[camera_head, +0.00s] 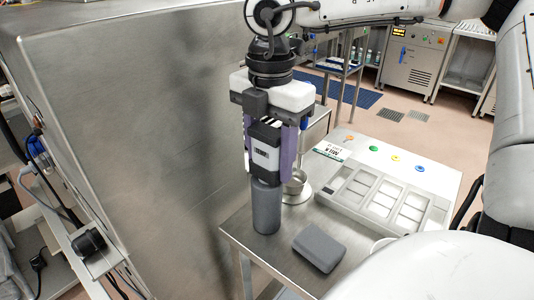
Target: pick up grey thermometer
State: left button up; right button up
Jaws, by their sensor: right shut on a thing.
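The grey thermometer (266,207) is upright near the table's left edge, with a grey cylindrical lower part and a dark block with a pale panel above it. My right gripper (267,172) points down from above, its purple-grey fingers on either side of the dark block. It is shut on the thermometer. The fingers and gripper body hide part of its top. I cannot tell whether its base touches the table. My left gripper is not in view.
A grey box (319,248) lies on the metal table (232,226), close to the thermometer. A small metal pot (294,184) stands behind it. A pale compartment tray (343,204) is to the right. A tall metal cabinet wall (150,150) rises close on the left.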

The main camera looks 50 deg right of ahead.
notch_tip(320, 180, up, 18)
jog(key=shift+p, duration=0.3)
dwell(0.5)
dwell(0.6)
